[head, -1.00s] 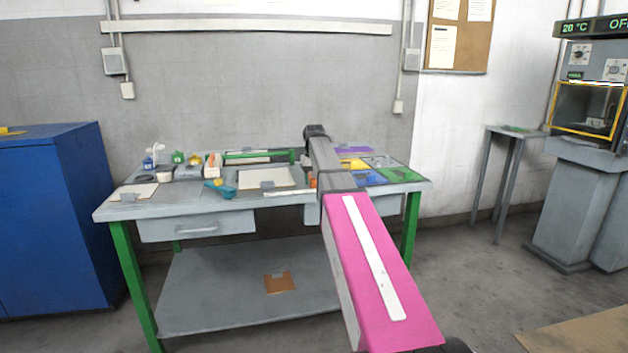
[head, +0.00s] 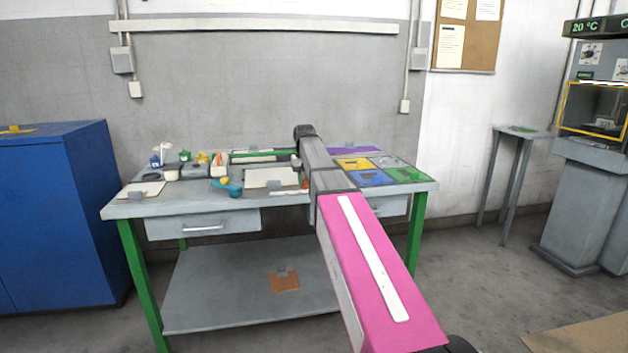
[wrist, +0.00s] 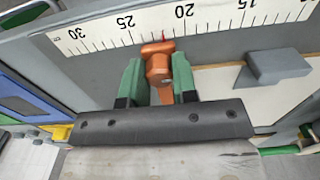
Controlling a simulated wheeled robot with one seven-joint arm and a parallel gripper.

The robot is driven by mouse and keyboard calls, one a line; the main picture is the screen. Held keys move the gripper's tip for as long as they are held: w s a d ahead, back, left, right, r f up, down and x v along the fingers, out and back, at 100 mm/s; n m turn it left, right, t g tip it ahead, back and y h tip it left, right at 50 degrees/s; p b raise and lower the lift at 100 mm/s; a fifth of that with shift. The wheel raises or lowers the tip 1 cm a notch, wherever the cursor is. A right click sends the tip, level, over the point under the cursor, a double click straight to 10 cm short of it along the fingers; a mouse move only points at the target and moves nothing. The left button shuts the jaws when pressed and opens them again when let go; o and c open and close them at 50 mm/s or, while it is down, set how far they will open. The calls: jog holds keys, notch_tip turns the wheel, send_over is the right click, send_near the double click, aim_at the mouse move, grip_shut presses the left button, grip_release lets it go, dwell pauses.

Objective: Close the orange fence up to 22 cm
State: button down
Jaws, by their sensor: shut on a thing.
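The orange fence (wrist: 158,66) shows in the wrist view as an orange knob and short bar beside a white ruler (wrist: 100,36). My gripper (wrist: 158,78) is shut on the fence, a green finger on each side of the knob. The fingers and dark palm hide the fence's lower part. In the head view a bit of orange (head: 305,184) shows beside my arm at the ruler's right end; my arm hides the gripper there.
A grey clip (wrist: 278,66) on a pale board stands right of the fence in the wrist view. The workbench (head: 200,208) also holds a blue-green scoop (head: 228,187), coloured tiles (head: 375,178) on the right and small items on the left. A blue cabinet (head: 55,220) stands at left.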

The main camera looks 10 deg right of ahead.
jog(key=c, duration=0.9)
grip_release()
jog(key=shift+r, duration=0.1)
notch_tip(320, 180, up, 11)
jog(key=shift+f, duration=0.2)
